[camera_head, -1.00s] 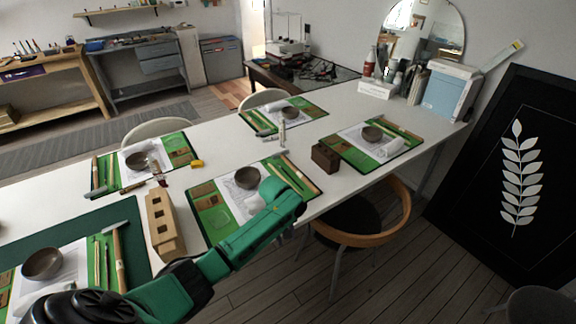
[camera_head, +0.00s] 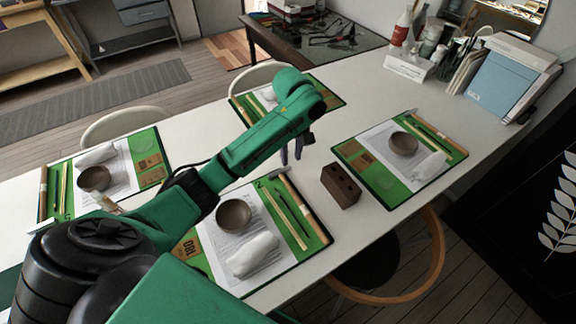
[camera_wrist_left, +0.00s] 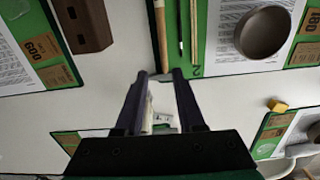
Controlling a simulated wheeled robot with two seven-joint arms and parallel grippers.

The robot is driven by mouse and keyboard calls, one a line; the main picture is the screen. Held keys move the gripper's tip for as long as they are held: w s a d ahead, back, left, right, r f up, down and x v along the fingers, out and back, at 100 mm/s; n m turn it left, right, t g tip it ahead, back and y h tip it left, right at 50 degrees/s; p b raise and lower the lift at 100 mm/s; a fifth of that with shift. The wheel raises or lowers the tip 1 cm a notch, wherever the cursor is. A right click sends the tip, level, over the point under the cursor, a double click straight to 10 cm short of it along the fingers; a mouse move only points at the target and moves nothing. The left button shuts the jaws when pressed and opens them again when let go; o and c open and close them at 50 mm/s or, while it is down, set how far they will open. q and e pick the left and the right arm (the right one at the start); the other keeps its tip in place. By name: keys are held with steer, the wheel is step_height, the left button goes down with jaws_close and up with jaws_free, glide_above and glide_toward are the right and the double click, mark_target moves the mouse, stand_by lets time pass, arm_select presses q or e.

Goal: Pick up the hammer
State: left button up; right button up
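A hammer with a wooden handle (camera_head: 308,205) lies along the right edge of the near middle green mat, its grey head at the mat's far corner. In the left wrist view its handle (camera_wrist_left: 160,35) runs down from the top edge, with the head near my fingertips. My left gripper (camera_head: 292,152) points down just beyond the hammer's head, apart from the handle. In the wrist view its two dark fingers (camera_wrist_left: 162,76) are spread, with no object clearly held between them. Similar hammers lie on the right mat (camera_head: 442,137) and left mat (camera_head: 43,190). My right gripper is not in view.
A brown block with holes (camera_head: 341,186) stands right of the near mat. A bowl (camera_head: 234,214), a white rolled cloth (camera_head: 254,254) and thin tools (camera_head: 287,215) lie on that mat. A small yellow block (camera_wrist_left: 277,105) shows in the wrist view.

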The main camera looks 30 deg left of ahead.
arm_select(q)
glide_above(291, 189)
steer(key=f, duration=0.6)
steer(key=shift+s+d+f, duration=0.1)
steer(key=shift+s+f, duration=0.2)
steer(key=shift+f, duration=0.1)
steer(key=f, duration=0.5)
steer(key=shift+w+f+p, duration=0.3)
steer(key=shift+f+p, duration=0.05)
steer(key=shift+f, duration=0.3)
jaws_close()
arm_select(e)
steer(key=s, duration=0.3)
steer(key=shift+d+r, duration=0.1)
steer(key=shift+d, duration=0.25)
